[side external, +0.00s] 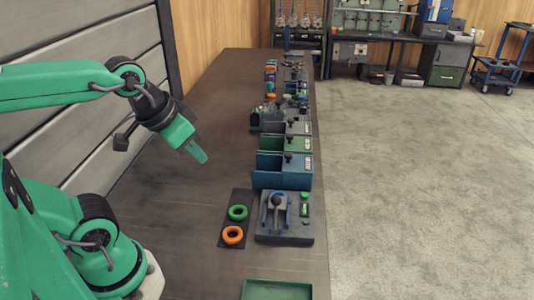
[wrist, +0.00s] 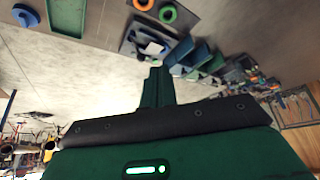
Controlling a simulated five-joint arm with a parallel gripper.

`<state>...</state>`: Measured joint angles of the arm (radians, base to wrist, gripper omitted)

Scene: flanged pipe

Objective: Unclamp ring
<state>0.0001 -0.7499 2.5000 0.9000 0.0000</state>
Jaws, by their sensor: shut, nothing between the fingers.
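A grey fixture (side external: 296,226) with a dark round-topped clamp-like part (side external: 278,202) stands on the table. I cannot tell whether a ring is clamped in the fixture. My gripper (side external: 203,158) is shut and empty, above the table, left of and beyond the fixture.
Blue and green open bins (side external: 284,172) stand behind the fixture, with several small parts farther back. A green tray (side external: 277,290) lies at the near edge. A blue round object (wrist: 25,15) shows at the wrist view's upper left. The table's left side is clear.

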